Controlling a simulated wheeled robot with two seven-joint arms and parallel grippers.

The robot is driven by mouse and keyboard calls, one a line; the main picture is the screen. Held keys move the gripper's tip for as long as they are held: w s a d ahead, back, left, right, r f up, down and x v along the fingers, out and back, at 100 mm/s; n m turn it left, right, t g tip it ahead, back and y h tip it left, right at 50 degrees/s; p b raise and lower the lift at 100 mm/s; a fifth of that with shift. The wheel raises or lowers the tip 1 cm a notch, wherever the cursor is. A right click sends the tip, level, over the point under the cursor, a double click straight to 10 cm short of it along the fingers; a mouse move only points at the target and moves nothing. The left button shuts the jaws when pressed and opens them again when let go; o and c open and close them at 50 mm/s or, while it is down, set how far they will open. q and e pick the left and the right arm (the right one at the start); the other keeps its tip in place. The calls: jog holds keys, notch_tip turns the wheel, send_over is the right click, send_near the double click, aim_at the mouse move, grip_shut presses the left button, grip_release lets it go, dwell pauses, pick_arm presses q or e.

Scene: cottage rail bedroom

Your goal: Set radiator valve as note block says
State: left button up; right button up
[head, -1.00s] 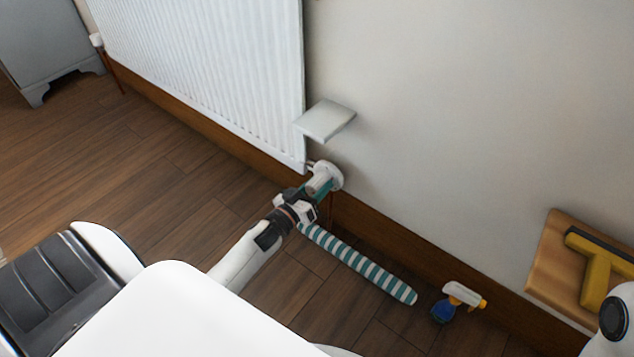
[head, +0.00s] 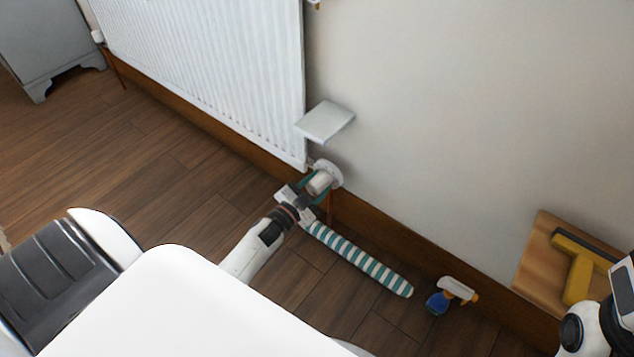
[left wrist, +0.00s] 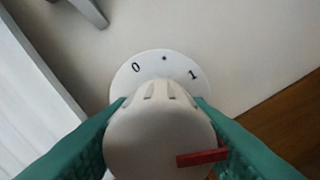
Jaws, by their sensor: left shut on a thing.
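The radiator valve has a white knob (left wrist: 155,138) with a red pointer bar (left wrist: 202,157) that points to the right in the left wrist view. Behind it is a round white dial plate (left wrist: 150,68) with "0", a star and "1" visible; the rest of the dial is hidden. The knob also shows in the head view (head: 320,183), low at the radiator's right end. My left gripper (head: 313,188) has its teal fingers on both sides of the knob, shut on it. I cannot make out a note block with readable writing. My right gripper is out of view.
The white radiator (head: 205,70) hangs left of the valve. A pale slab (head: 325,121) juts out above it. A striped roll (head: 360,262), a spray bottle (head: 450,295) and a wooden board (head: 545,262) with a yellow tool (head: 582,268) are to the right.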

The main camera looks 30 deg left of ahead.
pick_arm(q)
jog(key=m, duration=0.2)
jog(key=shift+m, duration=0.4)
jog(key=m, duration=0.3)
jog(key=shift+f, duration=0.1)
jog(key=shift+m, duration=1.8)
jog(key=o, duration=1)
